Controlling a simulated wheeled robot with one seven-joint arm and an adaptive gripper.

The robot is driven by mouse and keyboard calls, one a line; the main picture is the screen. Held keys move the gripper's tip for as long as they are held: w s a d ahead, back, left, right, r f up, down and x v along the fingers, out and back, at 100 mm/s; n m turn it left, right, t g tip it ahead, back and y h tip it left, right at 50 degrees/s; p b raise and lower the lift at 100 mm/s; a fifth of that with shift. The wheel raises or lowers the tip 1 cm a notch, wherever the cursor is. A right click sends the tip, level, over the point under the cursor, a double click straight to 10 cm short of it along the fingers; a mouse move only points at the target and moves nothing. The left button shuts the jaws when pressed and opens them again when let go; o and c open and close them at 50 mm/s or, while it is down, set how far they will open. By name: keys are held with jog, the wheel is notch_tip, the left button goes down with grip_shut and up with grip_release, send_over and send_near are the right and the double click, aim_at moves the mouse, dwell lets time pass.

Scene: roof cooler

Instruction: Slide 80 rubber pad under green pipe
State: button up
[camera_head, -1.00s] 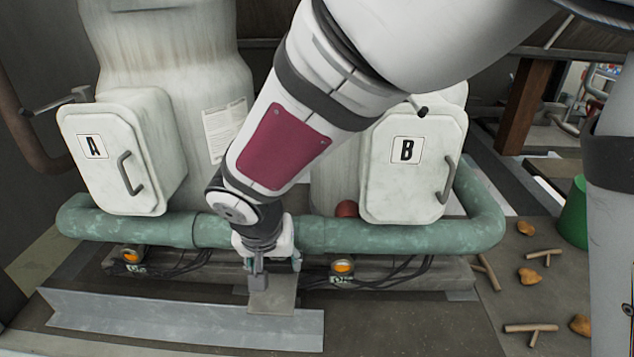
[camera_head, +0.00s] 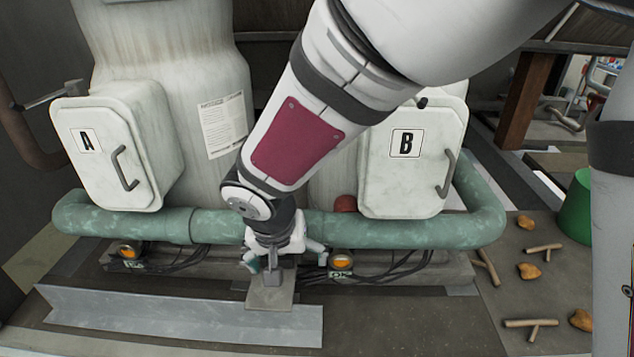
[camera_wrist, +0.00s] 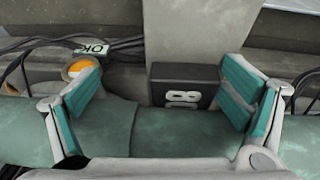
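The rubber pad (camera_wrist: 186,86) is a dark block with a pale "80", upside down in the wrist view. It lies against the lower edge of the green pipe (camera_wrist: 165,132), whose near part hides any portion beneath it. The green pipe also runs across the head view (camera_head: 410,232). My gripper (camera_wrist: 160,92) is open, its teal finger pads standing apart on either side of the pad, with a gap to each. In the head view my gripper (camera_head: 284,262) is at the front of the pipe, and I cannot make out the pad there.
A grey plate (camera_head: 268,299) lies in front of the pipe, over a metal angle bar (camera_head: 150,313). Orange lamps (camera_head: 342,263) (camera_head: 127,251) and black cables sit below the pipe. Cabinets A (camera_head: 118,160) and B (camera_head: 412,165) stand above. Debris (camera_head: 530,270) lies right.

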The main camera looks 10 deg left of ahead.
jog(key=shift+o, duration=0.3)
jog(key=shift+t+y, duration=0.3)
jog(key=shift+y, duration=0.1)
jog(key=w, duration=0.1)
jog(key=w+a+r, duration=0.1)
jog(key=w, duration=0.1)
jog(key=w+a, duration=0.1)
jog(key=shift+w+r, duration=0.3)
jog(key=shift+w, duration=0.05)
jog(key=shift+s+a+r, duration=0.1)
jog(key=shift+s+r, duration=0.1)
jog(key=shift+r, duration=0.1)
jog(key=shift+h, duration=0.3)
jog(key=s+r, duration=0.2)
jog(key=s+d+r, duration=0.1)
jog(key=s+r, duration=0.1)
jog(key=r, duration=0.1)
jog(key=s+d+r, duration=0.1)
jog(key=s+r, duration=0.1)
jog(key=r, duration=0.1)
jog(key=shift+s+d+r, duration=0.1)
jog(key=shift+s, duration=0.15)
jog(key=shift+c, duration=0.3)
jog(key=shift+s+d+r+g, duration=0.1)
jog(key=shift+s+r+g, duration=0.25)
jog(key=shift+s, duration=0.35)
jog(key=shift+c, duration=0.2)
